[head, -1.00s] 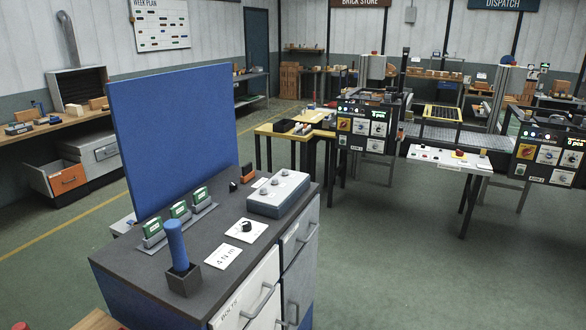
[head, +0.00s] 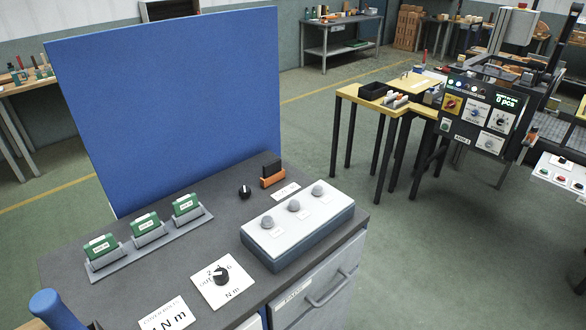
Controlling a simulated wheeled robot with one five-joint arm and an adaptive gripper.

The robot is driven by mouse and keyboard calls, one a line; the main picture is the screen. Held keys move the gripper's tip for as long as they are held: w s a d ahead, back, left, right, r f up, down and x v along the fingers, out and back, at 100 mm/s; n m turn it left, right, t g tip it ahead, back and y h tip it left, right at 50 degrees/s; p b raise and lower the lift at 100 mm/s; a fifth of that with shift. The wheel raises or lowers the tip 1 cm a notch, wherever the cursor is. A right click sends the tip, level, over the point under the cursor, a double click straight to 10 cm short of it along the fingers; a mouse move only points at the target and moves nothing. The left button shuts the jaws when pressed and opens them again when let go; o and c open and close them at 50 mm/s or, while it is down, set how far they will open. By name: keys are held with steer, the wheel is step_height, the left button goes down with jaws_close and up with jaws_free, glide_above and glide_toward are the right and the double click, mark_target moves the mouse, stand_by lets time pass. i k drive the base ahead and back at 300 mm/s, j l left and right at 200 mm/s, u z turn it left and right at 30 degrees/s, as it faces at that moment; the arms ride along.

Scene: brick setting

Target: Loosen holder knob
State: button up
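A small black knob (head: 245,192) with a pale mark stands on the dark bench top (head: 185,200). It is just left of an orange holder (head: 273,181) that has a black piece upright in it. A white label lies in front of the holder. Another black knob (head: 221,275) sits on a white dial plate marked N m, nearer to me. Which knob is the holder knob is not written legibly; the one beside the orange holder is closest to a holder. My gripper is not in view.
A grey box with several round knobs (head: 298,222) stands at the bench's right. Green blocks sit in a grey rack (head: 150,243) at left. A blue handle (head: 52,308) rises at bottom left. A blue panel (head: 175,110) stands behind. Open floor lies right of the bench.

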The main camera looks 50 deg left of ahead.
mark_target(244, 192)
steer(key=i+u, duration=0.1)
steer(key=i, duration=0.8)
steer(key=i+l, duration=0.15)
steer(key=i, duration=0.75)
steer(key=i+j+u, duration=0.15)
steer(key=i+u, duration=0.8)
steer(key=i+l+u, duration=0.25)
steer(key=i+u, duration=0.4)
steer(key=u, duration=0.25)
steer(key=i+j+u, duration=0.1)
steer(key=u, duration=0.3)
steer(key=i+u, duration=0.15)
steer(key=u, duration=0.25)
steer(key=i+l+u, duration=0.1)
steer(key=u, duration=0.3)
steer(key=i+l+u, duration=0.15)
steer(key=u, duration=0.25)
steer(key=i+u, duration=0.2)
steer(key=u, duration=0.2)
steer(key=i+u, duration=0.2)
steer(key=u, duration=0.25)
steer(key=i+l+u, duration=0.1)
steer(key=u, duration=0.3)
steer(key=i+l+u, duration=0.2)
steer(key=u, duration=0.2)
steer(key=i+l+u, duration=0.25)
steer(key=u, duration=0.2)
